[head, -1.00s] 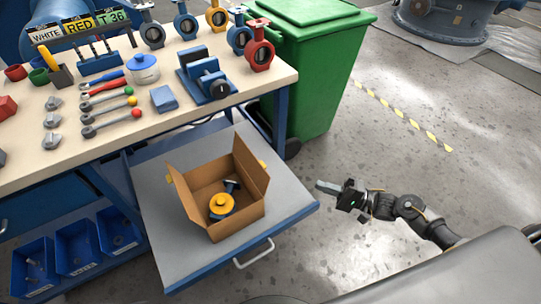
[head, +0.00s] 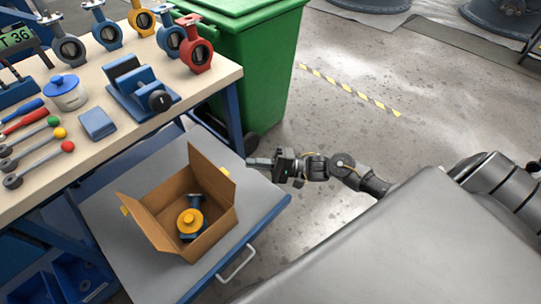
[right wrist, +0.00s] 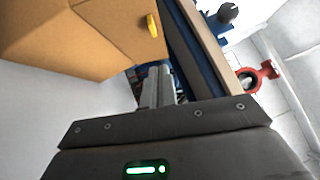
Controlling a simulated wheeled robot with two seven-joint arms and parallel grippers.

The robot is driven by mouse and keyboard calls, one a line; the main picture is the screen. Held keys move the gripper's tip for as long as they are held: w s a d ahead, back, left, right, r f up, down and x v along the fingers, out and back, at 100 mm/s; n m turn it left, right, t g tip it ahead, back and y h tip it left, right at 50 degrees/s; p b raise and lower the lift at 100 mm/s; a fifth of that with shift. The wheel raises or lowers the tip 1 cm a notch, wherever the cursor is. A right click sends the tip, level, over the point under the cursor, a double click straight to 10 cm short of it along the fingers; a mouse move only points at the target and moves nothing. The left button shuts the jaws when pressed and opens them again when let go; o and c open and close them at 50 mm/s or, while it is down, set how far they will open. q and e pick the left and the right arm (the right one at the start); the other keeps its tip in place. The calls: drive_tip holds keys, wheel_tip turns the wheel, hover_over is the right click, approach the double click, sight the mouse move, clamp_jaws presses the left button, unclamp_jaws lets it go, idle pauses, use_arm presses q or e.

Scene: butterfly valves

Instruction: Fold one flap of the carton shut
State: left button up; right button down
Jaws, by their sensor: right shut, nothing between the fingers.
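The brown carton (head: 205,235) stands open on the grey pull-out shelf (head: 105,208). Its left flap (head: 147,222) and its right-rear flap (head: 211,181) stand up and lean outward. Inside lies a small valve with a yellow round top (head: 190,220). My right gripper (head: 250,162) is shut and empty, just beyond the carton's right-rear flap, apart from it in the head view. In the right wrist view the shut fingers (right wrist: 157,85) point toward the carton (right wrist: 60,40), which fills the upper left. My left gripper is not in view.
The floor to the right is clear up to a striped line.

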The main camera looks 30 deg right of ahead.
sight(212, 171)
drive_tip(key=a, duration=0.2)
drive_tip(key=a+r, duration=0.1)
drive_tip(key=a, duration=0.2)
drive_tip(key=shift+a+r, duration=0.15)
drive_tip(key=shift+a, duration=0.05)
